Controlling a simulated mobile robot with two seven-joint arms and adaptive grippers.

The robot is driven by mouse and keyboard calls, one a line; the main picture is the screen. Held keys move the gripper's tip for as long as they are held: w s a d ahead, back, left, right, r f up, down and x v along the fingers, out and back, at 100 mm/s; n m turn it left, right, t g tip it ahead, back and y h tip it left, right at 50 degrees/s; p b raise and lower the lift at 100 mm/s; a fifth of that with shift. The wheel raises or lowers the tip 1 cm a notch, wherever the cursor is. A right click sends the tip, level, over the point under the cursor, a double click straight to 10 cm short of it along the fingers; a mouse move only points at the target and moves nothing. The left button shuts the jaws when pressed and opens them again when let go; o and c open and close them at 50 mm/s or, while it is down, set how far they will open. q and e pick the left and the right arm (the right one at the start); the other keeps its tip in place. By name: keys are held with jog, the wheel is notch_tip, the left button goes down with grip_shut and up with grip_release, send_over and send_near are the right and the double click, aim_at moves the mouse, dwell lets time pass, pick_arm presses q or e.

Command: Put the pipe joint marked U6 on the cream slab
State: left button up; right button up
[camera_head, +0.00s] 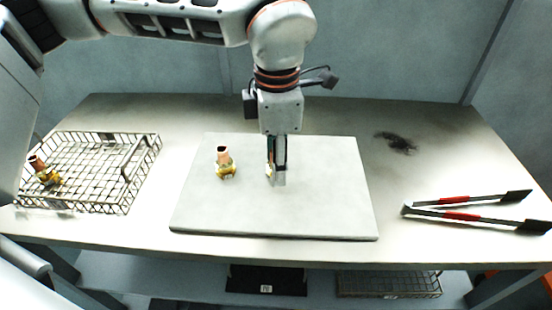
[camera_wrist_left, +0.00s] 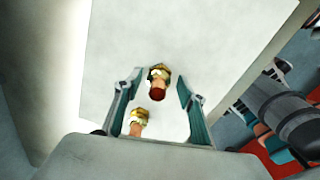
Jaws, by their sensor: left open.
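The cream slab (camera_head: 310,215) lies flat in the middle of the table and also fills much of the left wrist view (camera_wrist_left: 215,35). One brass-and-copper pipe joint (camera_head: 225,163) stands on it, left of my left gripper (camera_head: 278,182). A second joint (camera_head: 269,170) is on the slab, mostly hidden by the gripper. In the left wrist view, my left gripper (camera_wrist_left: 158,82) is open, with one joint (camera_wrist_left: 157,81) between its fingertips; another joint (camera_wrist_left: 136,122) shows lower, near the palm. A third joint (camera_head: 45,174) is in the wire basket. No U6 mark is readable. My right gripper is not seen.
The wire basket (camera_head: 130,205) stands at the table's left. Tongs with red grips (camera_head: 460,208) lie at the right. A dark smudge (camera_head: 397,142) is at the back right. A black tray (camera_head: 265,280) and another wire basket (camera_head: 390,284) are below the tabletop.

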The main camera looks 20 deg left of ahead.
pick_arm(q)
jog(key=r+p, duration=0.1)
jog(key=r, duration=1)
jog(key=shift+s+d+p, duration=0.1)
jog(key=shift+s+p, duration=0.1)
jog(key=shift+p, duration=0.2)
jog(key=shift+r, duration=0.65)
jog(key=shift+s, duration=0.1)
